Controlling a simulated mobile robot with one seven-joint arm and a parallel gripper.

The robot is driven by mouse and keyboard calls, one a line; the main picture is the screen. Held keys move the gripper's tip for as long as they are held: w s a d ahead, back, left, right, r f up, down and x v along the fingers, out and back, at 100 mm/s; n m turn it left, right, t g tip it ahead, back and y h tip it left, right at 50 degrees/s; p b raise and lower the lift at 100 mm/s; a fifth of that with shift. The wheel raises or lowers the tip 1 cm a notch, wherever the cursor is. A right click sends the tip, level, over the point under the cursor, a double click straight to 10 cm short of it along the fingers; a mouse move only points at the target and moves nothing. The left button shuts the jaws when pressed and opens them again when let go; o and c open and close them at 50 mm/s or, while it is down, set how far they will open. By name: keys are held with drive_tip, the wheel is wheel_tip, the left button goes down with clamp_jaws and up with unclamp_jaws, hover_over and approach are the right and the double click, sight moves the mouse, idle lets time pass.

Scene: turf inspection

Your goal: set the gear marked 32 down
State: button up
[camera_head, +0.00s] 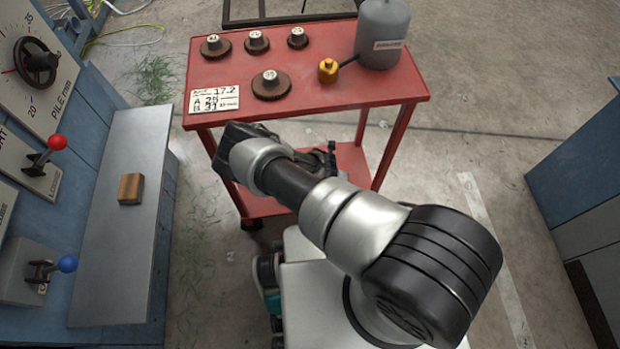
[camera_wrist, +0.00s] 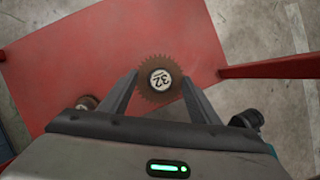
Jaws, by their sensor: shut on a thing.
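The gear marked 32 (camera_wrist: 160,79) is a brown toothed disc with a white numbered cap. In the wrist view it sits between the two fingers of my gripper (camera_wrist: 158,88), which is shut on it. Below it is a red cart surface (camera_wrist: 95,50), apparently the lower shelf, which also shows in the head view (camera_head: 348,162). The gear is near that shelf's right edge in the wrist view. I cannot tell whether it touches the shelf. In the head view my arm hides the gear, and my gripper cannot be made out clearly.
The cart's top (camera_head: 330,95) holds several capped gears, a brass weight (camera_head: 328,70), a grey canister (camera_head: 383,35) and a number card (camera_head: 215,99). A red post (camera_wrist: 270,68) stands right of the gear. A brown round piece (camera_wrist: 87,103) shows beside the left finger. A bench (camera_head: 120,240) stands left.

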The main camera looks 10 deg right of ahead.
wheel_tip(320, 180, down, 9)
drive_tip(key=b, duration=0.3)
drive_tip(key=shift+s, duration=0.1)
drive_tip(key=shift+r, duration=0.15)
drive_tip(key=o, duration=1)
drive_tip(key=shift+o, duration=0.2)
drive_tip(key=p+v, duration=0.4)
drive_tip(key=v, duration=0.8)
drive_tip(key=shift+p, duration=0.4)
